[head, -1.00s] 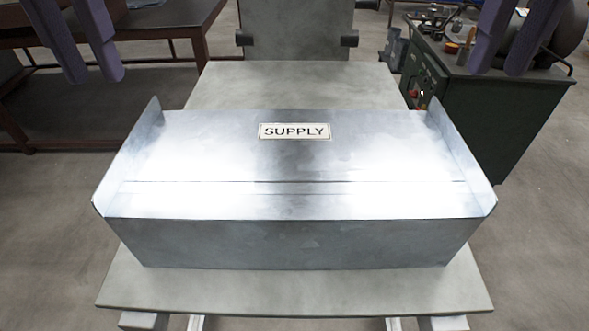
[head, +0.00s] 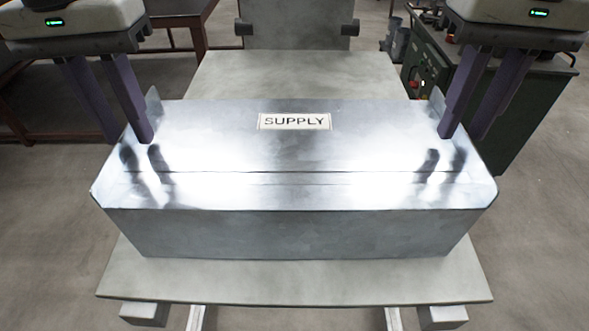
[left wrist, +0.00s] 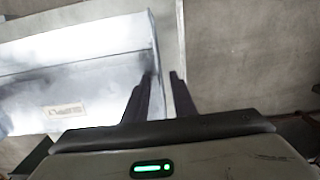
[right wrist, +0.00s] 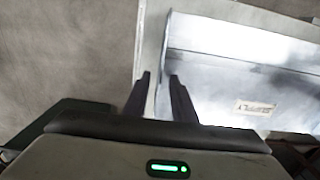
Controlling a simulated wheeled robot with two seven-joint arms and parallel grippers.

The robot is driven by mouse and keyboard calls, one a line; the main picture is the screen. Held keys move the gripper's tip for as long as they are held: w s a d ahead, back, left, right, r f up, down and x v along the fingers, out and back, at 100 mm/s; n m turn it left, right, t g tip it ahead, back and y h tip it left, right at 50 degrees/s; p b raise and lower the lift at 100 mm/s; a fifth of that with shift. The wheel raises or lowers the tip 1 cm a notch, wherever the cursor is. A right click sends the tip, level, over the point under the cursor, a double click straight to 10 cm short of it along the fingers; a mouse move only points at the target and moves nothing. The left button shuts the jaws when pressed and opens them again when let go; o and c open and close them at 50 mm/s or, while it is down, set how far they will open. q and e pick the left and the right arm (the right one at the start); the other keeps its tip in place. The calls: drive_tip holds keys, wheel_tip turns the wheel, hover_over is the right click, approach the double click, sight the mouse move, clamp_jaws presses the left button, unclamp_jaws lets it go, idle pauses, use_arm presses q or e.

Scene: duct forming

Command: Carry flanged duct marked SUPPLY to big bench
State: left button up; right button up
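The flanged duct (head: 300,190) is a shiny sheet-metal box with a SUPPLY label (head: 295,121) on top and upright flanges at both ends. It lies on a grey platform. My left gripper (head: 132,138) is open over the duct's left end, its fingers on either side of the flange line. The left wrist view shows the duct's end flange (left wrist: 155,45) close to the open fingers. My right gripper (head: 460,136) is open over the right end. In the right wrist view the flange (right wrist: 164,65) lies between the fingers' directions. Contact cannot be told.
The grey platform (head: 300,280) extends in front of and behind the duct, with an upright panel (head: 295,22) at its far end. A dark table (head: 175,22) stands at the back left. A green cabinet (head: 520,110) stands at the back right.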

use_arm(q)
clamp_jaws()
use_arm(e)
clamp_jaws()
idle(1.3)
